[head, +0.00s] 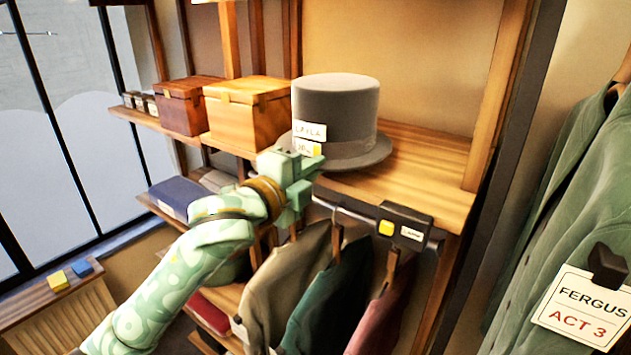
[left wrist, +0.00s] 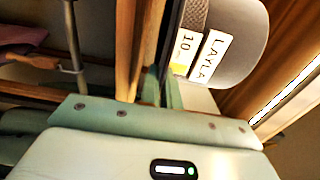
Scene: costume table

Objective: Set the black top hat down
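The top hat (head: 345,108) is dark grey in this light and stands upright at the front of the wooden shelf, right of the boxes. I cannot tell whether its brim rests on the board or hangs slightly above it. Its tags read LAYLA and 10. It also shows sideways in the left wrist view (left wrist: 235,45), with the same tags. My left gripper (head: 298,165) is at the left front of the brim. Its fingers (left wrist: 162,88) are close together with the brim edge between them. My right gripper is in neither view.
A tan wooden box (head: 245,115) stands close left of the hat, with a darker box (head: 183,108) beyond. Bare shelf (head: 430,165) lies right of the hat. Below are a rail with hanging garments (head: 295,270) and a black clip (head: 402,226). Green coats (head: 570,190) hang at right.

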